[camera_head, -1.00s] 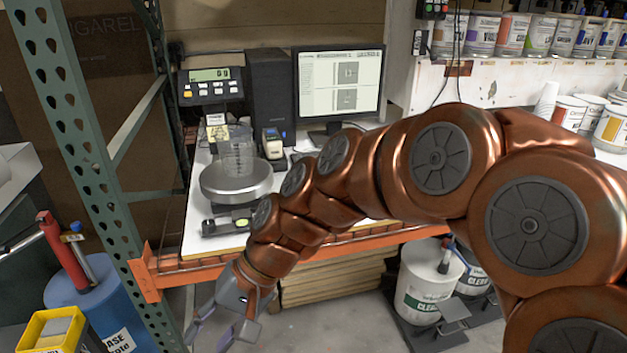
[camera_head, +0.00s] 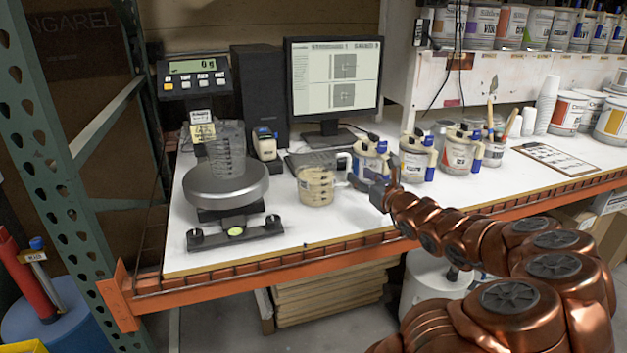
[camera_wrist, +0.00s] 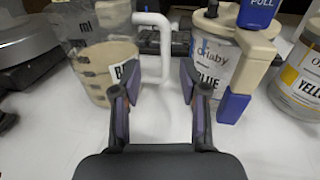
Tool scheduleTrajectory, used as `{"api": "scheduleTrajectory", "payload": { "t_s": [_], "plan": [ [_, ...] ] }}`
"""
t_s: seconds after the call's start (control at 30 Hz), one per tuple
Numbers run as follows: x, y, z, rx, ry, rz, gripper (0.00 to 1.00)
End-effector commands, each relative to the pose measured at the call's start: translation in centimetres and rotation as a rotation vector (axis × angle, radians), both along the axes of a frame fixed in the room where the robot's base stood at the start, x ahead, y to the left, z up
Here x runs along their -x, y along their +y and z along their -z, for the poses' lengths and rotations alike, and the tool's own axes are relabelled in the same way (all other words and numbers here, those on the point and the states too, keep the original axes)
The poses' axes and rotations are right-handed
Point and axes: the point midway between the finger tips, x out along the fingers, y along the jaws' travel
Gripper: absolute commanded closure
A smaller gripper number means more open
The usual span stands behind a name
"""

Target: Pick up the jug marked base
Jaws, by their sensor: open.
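The jug marked base (camera_head: 316,187) is a clear measuring jug with beige contents, upright on the white bench right of the scale. In the head view my gripper (camera_head: 378,191) is just right of the jug. I cannot tell whether it touches the handle.
A can marked blue (camera_wrist: 213,62) stands close right of my gripper, with a yellow can (camera_wrist: 300,75) beyond. The scale (camera_head: 226,184), holding another clear jug (camera_head: 226,150), is on the left. A keyboard (camera_head: 312,160) and monitor (camera_head: 334,85) are behind.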

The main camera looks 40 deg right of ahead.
Motion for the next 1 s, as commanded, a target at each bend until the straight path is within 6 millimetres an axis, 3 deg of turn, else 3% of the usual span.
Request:
{"api": "scheduleTrajectory", "payload": {
  "t_s": [0.17,1.0],
  "plan": [
    [0.0,-1.2,0.6,-0.031,-0.001,0.027,0.57],
    [-7.3,-1.7,-0.1,-0.025,-0.002,0.018,0.57]
  ]
}}
